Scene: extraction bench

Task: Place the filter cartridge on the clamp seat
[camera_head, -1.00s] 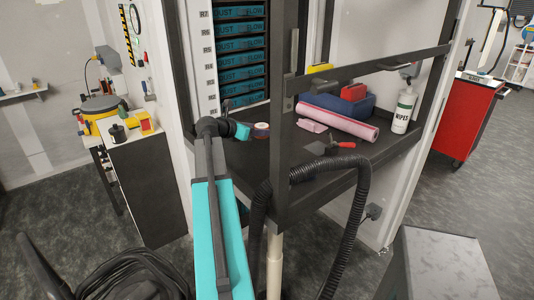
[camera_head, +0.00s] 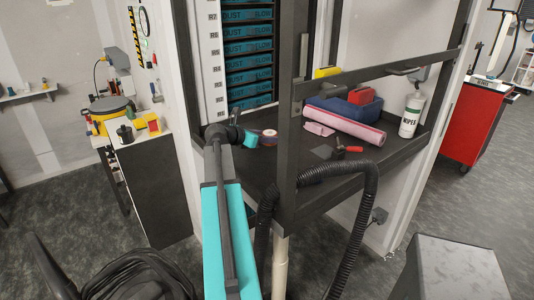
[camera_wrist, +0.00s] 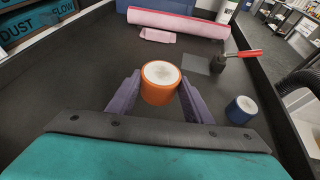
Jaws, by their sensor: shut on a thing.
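An orange cylinder with a white top, taken as the filter cartridge (camera_wrist: 160,82), stands between the purple fingers of my gripper (camera_wrist: 157,94) in the wrist view. My gripper is shut on it. In the head view, my gripper (camera_head: 266,136) is over the left part of the dark bench. A dark clamp with a red handle (camera_wrist: 240,55) is ahead and to the right of the cartridge. The grey square plate beside it, apparently the clamp seat (camera_wrist: 197,65), is bare and apart from the cartridge.
A blue cylinder (camera_wrist: 241,109) stands right of my gripper. A pink roll (camera_head: 343,127), blue case (camera_head: 342,112) and wipes bottle (camera_head: 411,115) are farther back. A dark upright post (camera_head: 288,130) and black hose (camera_head: 364,215) are in front.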

